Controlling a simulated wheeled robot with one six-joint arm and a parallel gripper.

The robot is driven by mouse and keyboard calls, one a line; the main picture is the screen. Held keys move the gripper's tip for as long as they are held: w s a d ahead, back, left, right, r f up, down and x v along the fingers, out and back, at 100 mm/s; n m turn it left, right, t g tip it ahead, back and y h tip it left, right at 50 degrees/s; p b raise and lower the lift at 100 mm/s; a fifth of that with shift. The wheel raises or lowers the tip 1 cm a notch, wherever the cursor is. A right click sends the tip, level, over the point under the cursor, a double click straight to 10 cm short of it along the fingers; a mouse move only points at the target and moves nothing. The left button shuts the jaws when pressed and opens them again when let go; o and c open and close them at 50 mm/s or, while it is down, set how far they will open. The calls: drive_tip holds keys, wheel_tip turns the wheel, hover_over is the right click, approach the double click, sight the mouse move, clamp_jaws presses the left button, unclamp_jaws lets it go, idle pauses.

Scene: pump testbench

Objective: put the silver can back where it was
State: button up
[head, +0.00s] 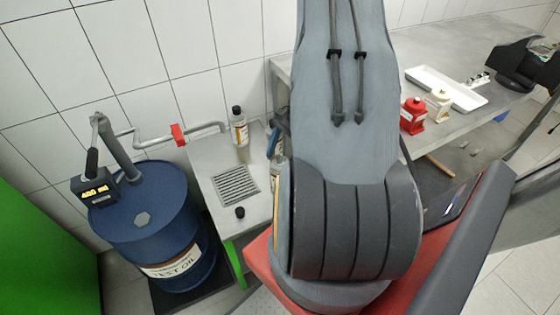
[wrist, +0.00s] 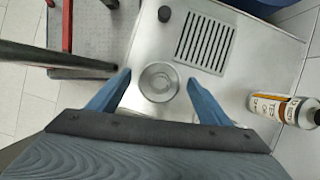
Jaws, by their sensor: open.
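The silver can (wrist: 159,82) shows from above in the wrist view as a round metal top over the pale metal bench top (wrist: 262,75). My gripper (wrist: 160,77) is open, with one blue finger on each side of the can. A gap shows between the can and each fingertip. In the head view my arm hides most of the gripper, and only a blue finger shows at its left edge.
A test oil bottle (wrist: 285,109) stands right of my gripper; the head view shows it by the wall (head: 240,130). A drain grille (wrist: 206,42) and black cap (wrist: 164,14) are on the bench. A blue drum (head: 150,222) stands left of it.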

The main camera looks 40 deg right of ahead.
drive_tip(key=b+v, duration=0.3)
drive_tip(key=v, duration=0.8)
drive_tip(key=a+r+n+h, duration=0.2)
drive_tip(key=a+r+n, duration=0.2)
drive_tip(key=a+n, duration=0.5)
drive_tip(key=s+a+r+n+h, duration=0.1)
drive_tip(key=a+r+n, duration=0.4)
drive_tip(key=a, duration=1.6)
drive_tip(key=n+h, duration=0.1)
drive_tip(key=n, duration=0.4)
drive_tip(key=shift+s+a+t+h, duration=0.15)
drive_tip(key=shift+a+t+h, duration=0.15)
drive_tip(key=shift+a+t, duration=0.1)
